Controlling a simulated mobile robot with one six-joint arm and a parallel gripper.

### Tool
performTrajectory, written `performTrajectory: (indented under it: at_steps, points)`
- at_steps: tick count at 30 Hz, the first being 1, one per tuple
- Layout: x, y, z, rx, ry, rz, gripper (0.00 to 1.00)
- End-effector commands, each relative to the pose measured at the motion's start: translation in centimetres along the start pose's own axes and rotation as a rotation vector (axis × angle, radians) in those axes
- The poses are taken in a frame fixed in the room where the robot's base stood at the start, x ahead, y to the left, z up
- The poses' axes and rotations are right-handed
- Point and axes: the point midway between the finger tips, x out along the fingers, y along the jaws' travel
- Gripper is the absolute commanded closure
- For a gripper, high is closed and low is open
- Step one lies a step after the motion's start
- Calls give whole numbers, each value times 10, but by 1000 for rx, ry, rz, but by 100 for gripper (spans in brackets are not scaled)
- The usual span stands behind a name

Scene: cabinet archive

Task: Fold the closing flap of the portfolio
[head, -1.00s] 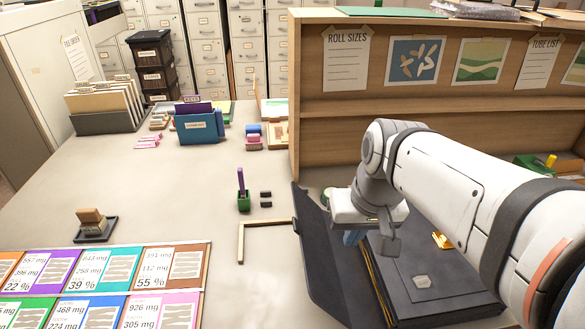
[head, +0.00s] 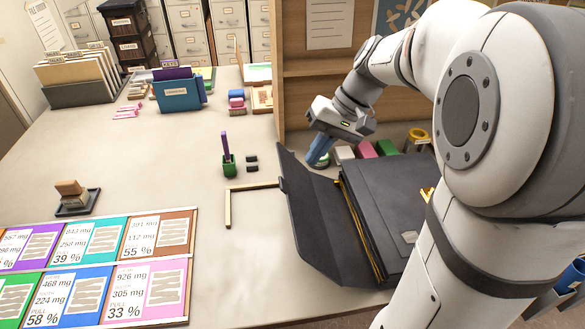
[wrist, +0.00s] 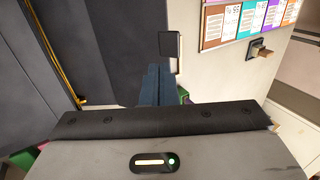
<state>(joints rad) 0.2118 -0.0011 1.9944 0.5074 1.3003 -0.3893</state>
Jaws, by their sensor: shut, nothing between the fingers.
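The dark grey portfolio (head: 395,190) lies on the table at the right in the head view, with gold-edged layers along its left side. Its closing flap (head: 322,228) is folded out to the left and seems tilted, and a small tab (head: 283,185) sticks out from its outer edge. The flap (wrist: 110,45) and the tab (wrist: 170,45) also show in the wrist view. My gripper (head: 318,157) has blue fingers, shut and empty, by the far end of the flap. In the wrist view the fingers (wrist: 157,72) point down beside the flap; contact is unclear.
A wooden corner strip (head: 229,208) lies left of the flap. A green pen holder (head: 229,167) stands behind it. A wooden shelf unit (head: 320,85) rises behind the portfolio. Coloured label cards (head: 150,245) lie at front left. The table between cards and flap is mostly clear.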

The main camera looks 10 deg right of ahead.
Motion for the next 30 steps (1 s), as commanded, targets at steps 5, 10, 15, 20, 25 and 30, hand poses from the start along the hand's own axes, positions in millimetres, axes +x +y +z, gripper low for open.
performTrajectory:
  at_steps: [5,10,15,20,25,30]
  points:
    - [36,-2,1,0,-5,0,100]
    - [56,-14,1,-1,-3,0,100]
    - [66,-18,0,0,0,1,100]
    - [68,-18,0,0,1,1,100]
    - [67,-18,0,1,1,1,100]
    - [69,-17,0,6,3,13,100]
